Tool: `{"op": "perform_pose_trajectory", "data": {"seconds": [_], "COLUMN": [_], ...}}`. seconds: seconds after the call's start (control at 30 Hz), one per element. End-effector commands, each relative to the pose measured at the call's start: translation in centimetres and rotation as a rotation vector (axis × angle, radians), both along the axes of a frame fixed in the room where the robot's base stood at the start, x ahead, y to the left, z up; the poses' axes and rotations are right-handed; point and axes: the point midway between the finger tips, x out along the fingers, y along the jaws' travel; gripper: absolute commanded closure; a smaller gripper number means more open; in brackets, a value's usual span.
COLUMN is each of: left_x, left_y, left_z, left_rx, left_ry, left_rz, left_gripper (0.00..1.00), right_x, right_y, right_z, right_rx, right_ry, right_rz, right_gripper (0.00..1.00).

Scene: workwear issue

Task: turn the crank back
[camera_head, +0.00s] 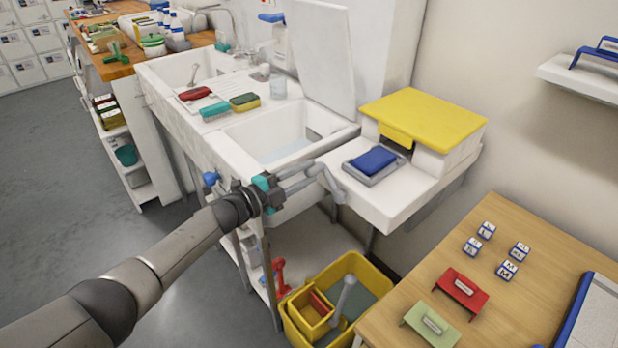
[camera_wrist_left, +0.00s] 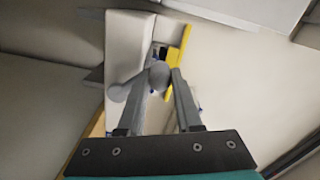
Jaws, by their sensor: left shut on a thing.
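My left gripper (camera_head: 314,175) reaches in from the left, in front of the white sink unit. Its grey fingers are shut on the crank (camera_head: 331,184), a small light-grey arm at the unit's front right. In the left wrist view, the crank's round knob (camera_wrist_left: 159,74) sits between the fingertips of the left gripper (camera_wrist_left: 160,82). A second rounded end of the crank (camera_wrist_left: 118,92) shows to the left of the fingers. The fingers hide part of the crank. My right gripper is not in view.
A white panel (camera_head: 322,50) stands upright behind the basin (camera_head: 240,128). To the right are a blue pad (camera_head: 374,160) in a grey tray and a yellow lid (camera_head: 425,115). Below stands a yellow bin (camera_head: 293,325). A wooden table (camera_head: 515,300) is at right.

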Motion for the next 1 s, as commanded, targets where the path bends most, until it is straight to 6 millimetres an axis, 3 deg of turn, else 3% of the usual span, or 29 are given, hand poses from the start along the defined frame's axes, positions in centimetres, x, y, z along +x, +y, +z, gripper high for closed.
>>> {"op": "perform_pose_trajectory", "data": {"seconds": [0.3,0.87,0.9,1.0], "left_x": [0.5,0.5,0.5,0.5], "left_y": [0.5,0.6,0.6,0.6], "left_z": [-1.2,-1.4,-1.4,-1.4], "left_rx": [-0.016,-0.012,-0.012,-0.014], "left_ry": [0.022,0.023,0.024,0.024], "left_rz": [-0.001,0.001,0.001,0.0], "left_gripper": [1.0,1.0,0.64,0.53], "right_x": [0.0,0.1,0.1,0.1], "right_y": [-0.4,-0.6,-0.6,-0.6], "right_z": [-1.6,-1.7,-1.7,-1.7], "right_rx": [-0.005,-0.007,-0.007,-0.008], "right_ry": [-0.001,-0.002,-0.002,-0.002], "right_rz": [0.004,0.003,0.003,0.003], "right_gripper": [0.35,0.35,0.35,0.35]}}
